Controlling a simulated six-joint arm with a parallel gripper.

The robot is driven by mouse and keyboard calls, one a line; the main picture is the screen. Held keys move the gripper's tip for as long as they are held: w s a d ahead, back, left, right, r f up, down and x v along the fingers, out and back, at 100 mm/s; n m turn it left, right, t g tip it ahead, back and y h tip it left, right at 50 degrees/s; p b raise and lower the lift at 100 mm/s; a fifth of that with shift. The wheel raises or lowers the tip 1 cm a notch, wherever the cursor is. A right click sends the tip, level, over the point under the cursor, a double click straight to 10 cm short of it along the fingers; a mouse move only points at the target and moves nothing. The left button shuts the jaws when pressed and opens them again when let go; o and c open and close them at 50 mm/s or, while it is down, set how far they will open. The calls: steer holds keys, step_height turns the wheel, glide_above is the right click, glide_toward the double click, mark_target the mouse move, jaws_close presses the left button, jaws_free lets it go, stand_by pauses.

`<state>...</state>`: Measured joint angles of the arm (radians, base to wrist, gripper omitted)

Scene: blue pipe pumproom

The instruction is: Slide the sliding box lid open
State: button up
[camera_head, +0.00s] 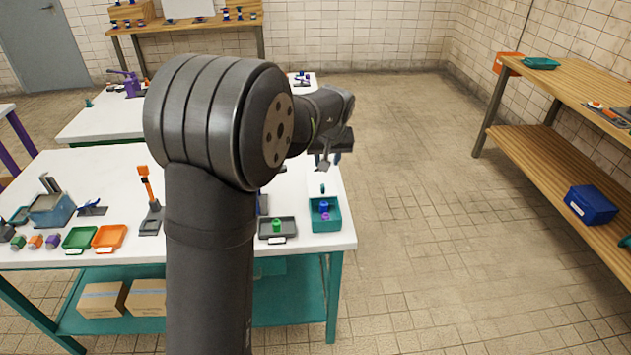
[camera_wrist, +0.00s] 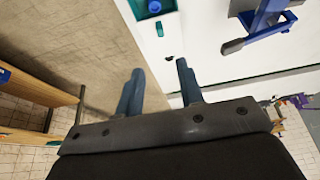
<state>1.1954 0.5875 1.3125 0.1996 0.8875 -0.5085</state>
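No box with a clearly recognisable sliding lid shows. A teal box (camera_head: 336,222) stands near the right end of the white table, with a blue and a purple piece visible in it; its edge also shows at the top of the wrist view (camera_wrist: 172,5). A small teal piece (camera_head: 322,189) lies just beyond it, and also shows in the wrist view (camera_wrist: 160,29). My gripper (camera_head: 325,160) is above the table's right end, beyond the teal box. In the wrist view its two fingers (camera_wrist: 160,67) are apart with nothing between them. My arm hides the middle of the table.
A grey tray (camera_head: 291,236) with a green piece stands left of the teal box. A blue device with a grey handle (camera_wrist: 265,22) is nearby. Further left are an orange upright device (camera_head: 147,186) and a blue box-like device (camera_head: 52,211). The floor right of the table is clear.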

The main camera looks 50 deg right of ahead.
mark_target(323, 186)
steer(key=x, duration=1.5)
steer(key=shift+f, duration=0.2)
jaws_close()
